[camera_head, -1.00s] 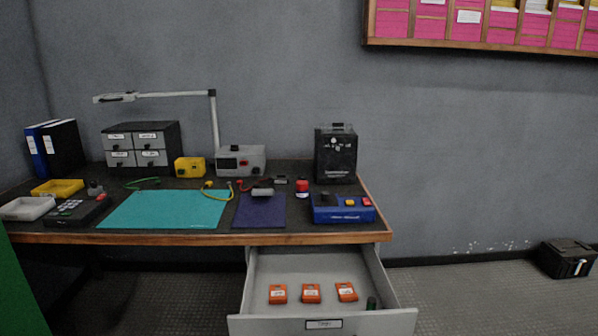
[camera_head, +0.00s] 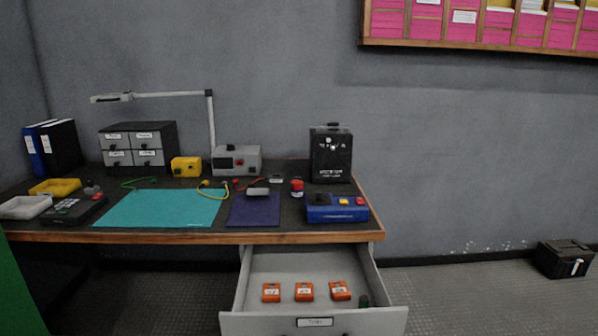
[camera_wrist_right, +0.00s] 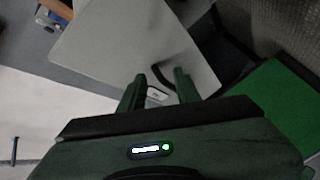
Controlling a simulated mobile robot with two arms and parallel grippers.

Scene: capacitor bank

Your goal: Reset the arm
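My right gripper (camera_wrist_right: 160,85) shows in the right wrist view. Its two dark green fingers stand apart, with nothing clearly held between them. A light grey panel (camera_wrist_right: 125,45) with a dark handle (camera_wrist_right: 163,77) and a small white label lies beyond the fingers. I cannot tell whether they touch it. In the head view, neither gripper can be made out. My left gripper is out of view.
An open grey drawer (camera_head: 313,326) juts from under the workbench (camera_head: 190,238). It holds three orange tags (camera_head: 304,292) and a small dark green object (camera_head: 364,300). A blue box (camera_head: 337,208) stands above it. Floor (camera_head: 480,300) at right is clear up to a black case (camera_head: 563,259).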

